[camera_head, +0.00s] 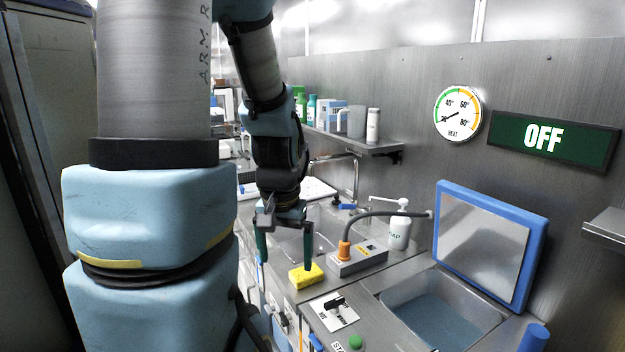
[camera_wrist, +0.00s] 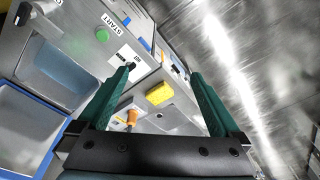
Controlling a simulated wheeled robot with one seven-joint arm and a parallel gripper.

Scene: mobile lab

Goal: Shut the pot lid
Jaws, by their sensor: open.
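The pot is a rectangular basin (camera_head: 440,322) set in the counter at the lower right, with bluish liquid inside. Its lid (camera_head: 487,245), a metal panel with a blue rim, stands raised and leaning back against the wall. In the wrist view the open lid (camera_wrist: 22,128) shows at the left edge beside the basin (camera_wrist: 72,68). My gripper (camera_head: 283,262) hangs over the counter left of the basin, fingers pointing down. It is open and empty, well apart from the lid. In the wrist view its green fingers (camera_wrist: 160,92) are spread wide.
A yellow sponge (camera_head: 306,275) lies near my right finger. The wall sign (camera_head: 541,138) reads OFF.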

